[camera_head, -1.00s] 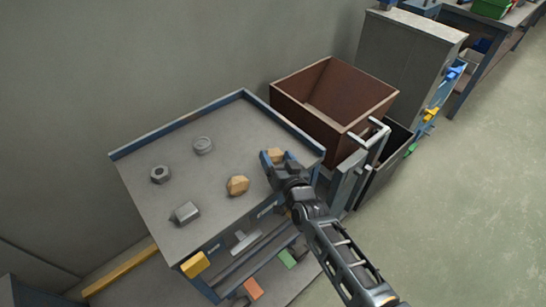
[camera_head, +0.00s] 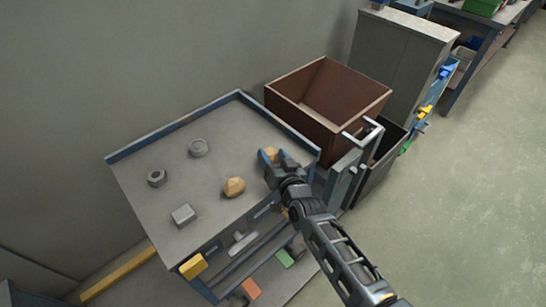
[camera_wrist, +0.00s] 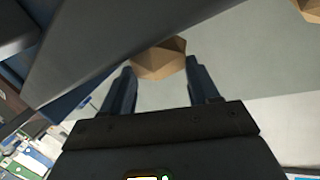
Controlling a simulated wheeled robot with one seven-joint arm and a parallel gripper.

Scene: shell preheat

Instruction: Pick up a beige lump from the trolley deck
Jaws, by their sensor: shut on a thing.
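One beige lump (camera_head: 271,153) is between the fingers of my gripper (camera_head: 270,157), at the right end of the trolley deck (camera_head: 215,170). In the wrist view this faceted lump (camera_wrist: 160,60) sits between the two dark fingertips (camera_wrist: 160,75); my gripper is shut on it. I cannot tell whether the lump still touches the deck. A second beige lump (camera_head: 234,187) lies on the deck to the left of my gripper. It is partly seen at the top right corner of the wrist view (camera_wrist: 312,8).
Also on the deck are a grey hex nut (camera_head: 157,178), a grey round piece (camera_head: 198,148) and a grey block (camera_head: 184,215). The deck has a raised blue rim (camera_head: 175,125). A brown open bin (camera_head: 328,95) stands close behind, to the right. Grey floor lies open at right.

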